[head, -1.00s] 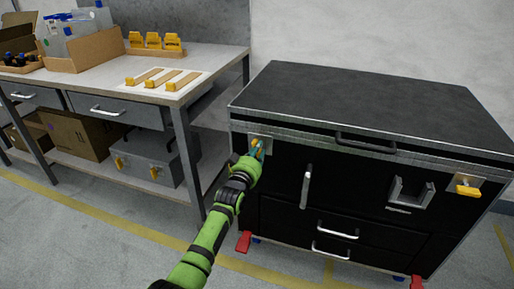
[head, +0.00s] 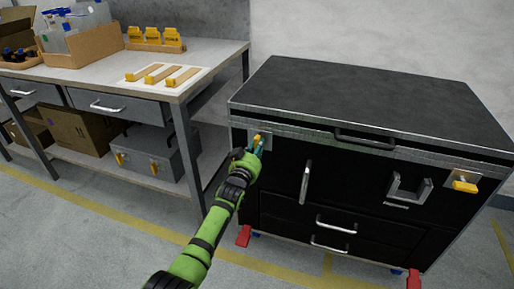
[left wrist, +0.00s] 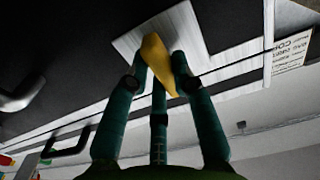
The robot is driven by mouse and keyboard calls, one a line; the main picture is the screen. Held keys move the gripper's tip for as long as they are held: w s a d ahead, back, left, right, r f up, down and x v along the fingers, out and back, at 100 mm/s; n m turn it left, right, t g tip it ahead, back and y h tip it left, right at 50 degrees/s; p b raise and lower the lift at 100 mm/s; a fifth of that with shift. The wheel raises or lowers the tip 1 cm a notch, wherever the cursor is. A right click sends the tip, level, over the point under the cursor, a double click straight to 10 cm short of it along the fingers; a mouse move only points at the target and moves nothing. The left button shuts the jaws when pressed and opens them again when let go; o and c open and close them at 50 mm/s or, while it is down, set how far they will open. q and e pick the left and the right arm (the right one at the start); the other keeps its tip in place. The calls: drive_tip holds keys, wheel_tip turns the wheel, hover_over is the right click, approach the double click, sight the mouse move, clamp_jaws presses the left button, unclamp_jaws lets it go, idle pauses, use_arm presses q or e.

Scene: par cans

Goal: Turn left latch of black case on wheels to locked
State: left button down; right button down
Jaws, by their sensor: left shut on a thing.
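The black case on wheels (head: 370,95) stands at the right in the head view. Its left latch (head: 257,139) is a yellow handle on a silver plate at the front's upper left. My left gripper (head: 259,146) is at this latch, shut on the handle. In the left wrist view, the yellow handle (left wrist: 156,64) sits between the teal fingertips (left wrist: 158,62), in front of its silver plate. The fingers partly hide the latch in the head view. The right latch (head: 464,186) has a yellow handle lying roughly level. My right gripper is not in view.
A workbench (head: 215,58) stands left of the case, with flat wooden pieces with yellow ends (head: 165,74) on top. A grey case (head: 155,150) sits on its lower shelf. The case front has a pull handle (head: 305,182) and a U-shaped bracket (head: 408,188). Floor is clear in front.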

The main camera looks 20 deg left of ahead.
use_arm(q)
drive_tip(key=c, duration=1)
unclamp_jaws()
drive_tip(key=shift+c, duration=0.2)
drive_tip(key=s, duration=1.2)
drive_tip(key=shift+a, duration=0.2)
